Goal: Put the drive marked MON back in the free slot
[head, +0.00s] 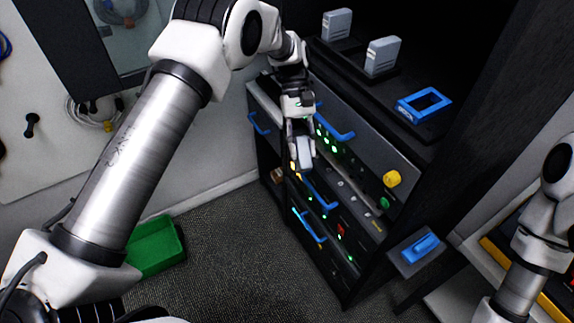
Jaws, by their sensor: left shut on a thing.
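My left gripper (302,132) is shut on a small grey block-shaped drive (306,153), held in front of the dark rack (345,218). Its marking is too small to read, so I cannot tell whether it says MON. Two similar grey drives, one at the back (337,24) and one nearer (383,56), stand upright on top of the rack. The gripper and drive hide part of the rack front, and I cannot make out the free slot. My right arm shows at the right edge, but its gripper does not.
The rack front has several blue handles (318,192), small lights and a yellow knob (392,179). A blue frame (424,103) lies on top. A shelf with a blue item (421,247) juts out at right. A green bin (155,246) sits on the carpet at left.

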